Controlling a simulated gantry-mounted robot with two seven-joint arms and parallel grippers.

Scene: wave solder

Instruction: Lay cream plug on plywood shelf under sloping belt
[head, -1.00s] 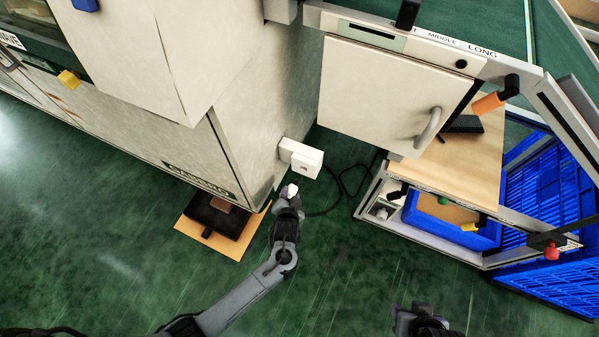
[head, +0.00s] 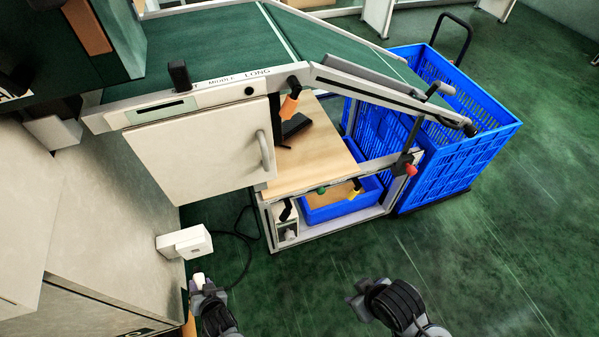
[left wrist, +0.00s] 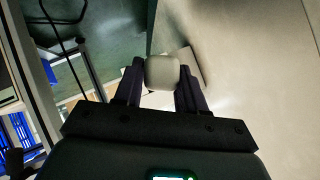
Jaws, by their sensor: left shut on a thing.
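The cream plug (left wrist: 162,72) is between the fingertips of my left gripper (left wrist: 160,88) in the left wrist view, and the fingers are shut on it. In the head view the plug (head: 198,279) shows as a small pale tip on my left gripper (head: 203,285), at the bottom left above the floor. The plywood shelf (head: 320,155) is under the sloping belt (head: 340,42), right of a cream door panel. My right gripper (head: 362,298) is at the bottom centre, apart from everything; its fingers are too unclear to read.
The cream door panel (head: 195,155) with a handle covers the shelf's left part. A dark object (head: 293,127) and an orange-handled part (head: 290,103) are at the shelf. A blue bin (head: 335,205) sits below, a blue crate (head: 450,150) to the right. A white socket box (head: 184,243) is left.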

